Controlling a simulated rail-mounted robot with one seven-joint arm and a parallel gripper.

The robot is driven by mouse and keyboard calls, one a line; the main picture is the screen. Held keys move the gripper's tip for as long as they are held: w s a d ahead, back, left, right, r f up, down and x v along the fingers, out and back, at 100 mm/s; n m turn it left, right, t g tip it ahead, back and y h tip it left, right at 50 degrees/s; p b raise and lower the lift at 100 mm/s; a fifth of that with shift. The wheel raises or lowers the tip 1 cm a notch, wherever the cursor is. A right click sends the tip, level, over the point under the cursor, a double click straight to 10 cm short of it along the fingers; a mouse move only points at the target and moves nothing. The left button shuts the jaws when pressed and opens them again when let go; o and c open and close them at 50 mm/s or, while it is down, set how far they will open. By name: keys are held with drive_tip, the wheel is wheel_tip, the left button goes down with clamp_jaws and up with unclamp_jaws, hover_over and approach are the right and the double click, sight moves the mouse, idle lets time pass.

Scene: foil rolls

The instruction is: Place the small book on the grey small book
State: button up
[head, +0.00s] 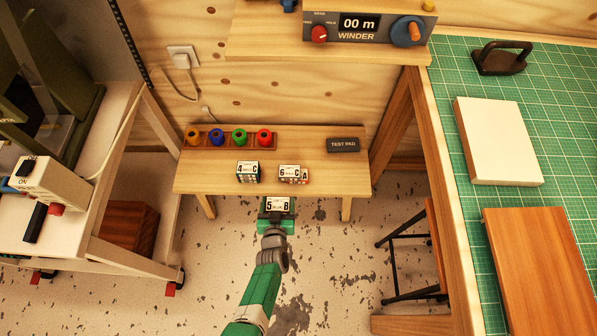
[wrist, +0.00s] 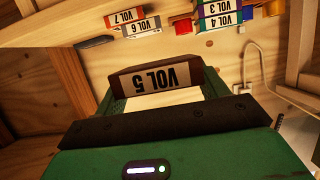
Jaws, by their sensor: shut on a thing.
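My gripper (head: 276,219) is shut on a small dark brown book marked VOL 5 (wrist: 158,76), held in front of the low bench's near edge. The held book also shows in the head view (head: 278,205), its label facing up. The held book is apart from this stack.
A second stack, VOL 4 (head: 248,170) over VOL 3, stands left of the grey book. Coloured spools in a rack (head: 229,138) and a test pad (head: 343,145) lie behind on the low bench (head: 325,182). The winder shelf (head: 270,46) overhangs the back; a green-matted table (head: 500,195) borders the right.

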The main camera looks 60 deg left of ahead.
drive_tip(key=w+b+x, duration=0.1)
drive_tip(key=b+x, duration=0.5)
drive_tip(key=x, duration=0.1)
drive_tip(key=b, duration=0.7)
hover_over(290, 171)
drive_tip(key=shift+a+r, duration=0.1)
drive_tip(key=shift+r, duration=0.4)
drive_tip(key=shift+f+b, duration=1.5)
drive_tip(key=shift+f, duration=0.55)
drive_tip(key=o, duration=1)
drive_tip(key=shift+r, duration=0.1)
